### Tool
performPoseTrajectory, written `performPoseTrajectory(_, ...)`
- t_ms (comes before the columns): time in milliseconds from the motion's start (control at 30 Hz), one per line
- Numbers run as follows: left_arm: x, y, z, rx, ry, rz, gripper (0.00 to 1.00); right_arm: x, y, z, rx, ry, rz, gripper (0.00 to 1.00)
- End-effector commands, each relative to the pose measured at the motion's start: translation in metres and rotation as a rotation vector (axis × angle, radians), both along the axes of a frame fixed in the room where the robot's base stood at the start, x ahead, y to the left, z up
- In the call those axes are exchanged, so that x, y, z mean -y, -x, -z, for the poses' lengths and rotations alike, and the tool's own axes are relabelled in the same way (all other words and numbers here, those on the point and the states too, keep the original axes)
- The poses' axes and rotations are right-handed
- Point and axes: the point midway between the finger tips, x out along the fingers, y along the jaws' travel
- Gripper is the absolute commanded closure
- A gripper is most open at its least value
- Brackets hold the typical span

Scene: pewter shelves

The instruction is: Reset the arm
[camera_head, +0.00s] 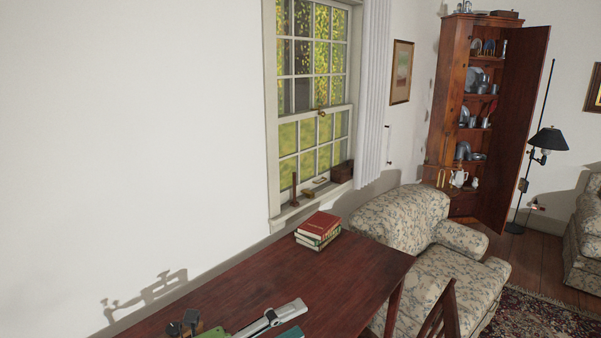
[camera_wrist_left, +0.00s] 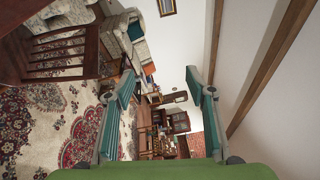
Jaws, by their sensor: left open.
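My left gripper (camera_head: 182,323) shows at the bottom edge of the head view, over the dark red wooden table (camera_head: 285,268). Only its dark tips, a bit of green and a pale arm link show there; the rest is cut off. In the left wrist view its two teal fingers (camera_wrist_left: 160,78) stand wide apart with nothing between them. The gripper is open and empty. My right gripper is not in either view.
A stack of books (camera_head: 318,230) lies on the table near the window (camera_head: 312,90). A floral armchair (camera_head: 400,222) stands beyond the table. A cabinet (camera_head: 470,110) with an open door and a floor lamp (camera_head: 547,140) stand farther back. A wooden chair (camera_wrist_left: 65,52) shows in the wrist view.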

Motion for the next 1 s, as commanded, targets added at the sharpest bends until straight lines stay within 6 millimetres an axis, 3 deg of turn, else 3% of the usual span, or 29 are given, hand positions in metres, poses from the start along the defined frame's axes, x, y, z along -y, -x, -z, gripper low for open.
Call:
performPoseTrajectory(100, -0.021, -0.011, -0.040, -0.085, 0.328, -0.181, 0.50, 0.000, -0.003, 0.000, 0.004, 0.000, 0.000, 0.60)
performPoseTrajectory(200, -0.062, -0.026, -0.046, -0.197, 0.560, -0.376, 0.50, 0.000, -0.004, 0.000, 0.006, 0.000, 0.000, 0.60)
performPoseTrajectory(267, -0.091, -0.032, -0.035, -0.283, 0.676, -0.507, 0.50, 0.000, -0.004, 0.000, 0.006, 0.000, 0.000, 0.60)
performPoseTrajectory(333, -0.125, -0.033, -0.011, -0.402, 0.790, -0.665, 0.50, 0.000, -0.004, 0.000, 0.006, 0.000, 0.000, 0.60)
performPoseTrajectory(433, -0.169, -0.020, 0.044, -0.604, 0.907, -0.899, 0.50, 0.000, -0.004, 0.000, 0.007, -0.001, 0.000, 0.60)
performPoseTrajectory(567, -0.203, 0.026, 0.126, -0.896, 0.976, -1.176, 0.50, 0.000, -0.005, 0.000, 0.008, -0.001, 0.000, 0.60)
performPoseTrajectory(700, -0.212, 0.091, 0.194, -1.189, 0.966, -1.391, 0.50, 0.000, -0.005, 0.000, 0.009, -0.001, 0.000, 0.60)
performPoseTrajectory(800, -0.208, 0.135, 0.225, -1.359, 0.933, -1.489, 0.50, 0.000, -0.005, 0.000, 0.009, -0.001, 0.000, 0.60)
performPoseTrajectory(1000, -0.192, 0.213, 0.260, -1.647, 0.845, -1.614, 0.50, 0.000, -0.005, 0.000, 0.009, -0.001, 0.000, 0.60)
